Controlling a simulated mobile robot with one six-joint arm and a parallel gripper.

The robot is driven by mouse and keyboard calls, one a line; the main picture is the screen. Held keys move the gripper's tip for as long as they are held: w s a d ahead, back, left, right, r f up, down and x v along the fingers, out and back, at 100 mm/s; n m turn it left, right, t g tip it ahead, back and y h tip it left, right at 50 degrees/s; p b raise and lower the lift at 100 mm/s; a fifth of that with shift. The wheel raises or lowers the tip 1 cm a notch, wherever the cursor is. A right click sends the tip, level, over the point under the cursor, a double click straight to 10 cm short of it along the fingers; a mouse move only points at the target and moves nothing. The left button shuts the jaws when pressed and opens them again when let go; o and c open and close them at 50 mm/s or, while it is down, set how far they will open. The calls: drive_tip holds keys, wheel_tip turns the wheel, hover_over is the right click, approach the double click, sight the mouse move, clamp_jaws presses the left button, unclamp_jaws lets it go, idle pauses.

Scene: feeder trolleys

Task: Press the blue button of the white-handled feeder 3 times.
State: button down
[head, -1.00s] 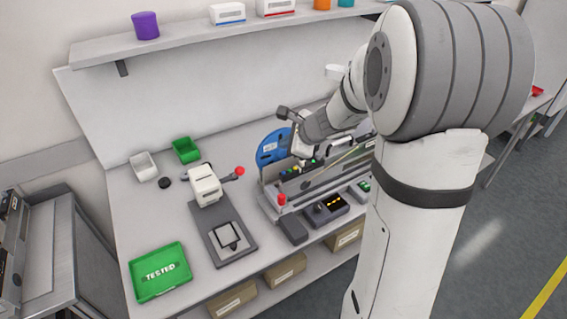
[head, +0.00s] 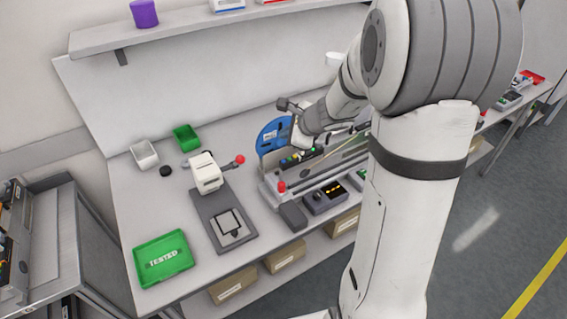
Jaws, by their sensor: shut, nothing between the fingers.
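A feeder (head: 335,165) with a blue reel (head: 268,137) at its left end lies on the bench, right of centre in the head view. A row of small coloured buttons (head: 297,156) runs along its top; they are too small for me to pick out the blue one. A pale part near the reel may be the white handle, but I cannot tell it from my gripper. My gripper (head: 303,144) is shut and empty, close above the feeder's button row. Its fingertips are small and partly hidden, so I cannot tell whether they touch a button.
A white device with a red-knobbed lever (head: 206,173) stands to the left. A green TESTED tray (head: 163,258), a green bin (head: 186,137) and a white bin (head: 144,154) are farther left. A shelf (head: 200,32) runs above.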

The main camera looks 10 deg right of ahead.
drive_tip(key=b, duration=0.4)
hover_over(287, 164)
wheel_tip(287, 164, down, 6)
drive_tip(key=shift+r, duration=0.2)
drive_tip(key=shift+f+b, duration=0.65)
drive_tip(key=shift+b, duration=0.1)
drive_tip(key=shift+f, duration=0.15)
idle(0.8)
drive_tip(key=shift+f+b, duration=0.25)
drive_tip(key=shift+b, duration=0.3)
drive_tip(key=shift+f+b, duration=0.3)
drive_tip(key=shift+b, duration=0.05)
idle(0.4)
drive_tip(key=shift+r, duration=0.1)
drive_tip(key=shift+r+p, duration=0.55)
drive_tip(key=shift+r, duration=0.15)
drive_tip(key=shift+r+p, duration=2)
drive_tip(key=shift+r, duration=0.45)
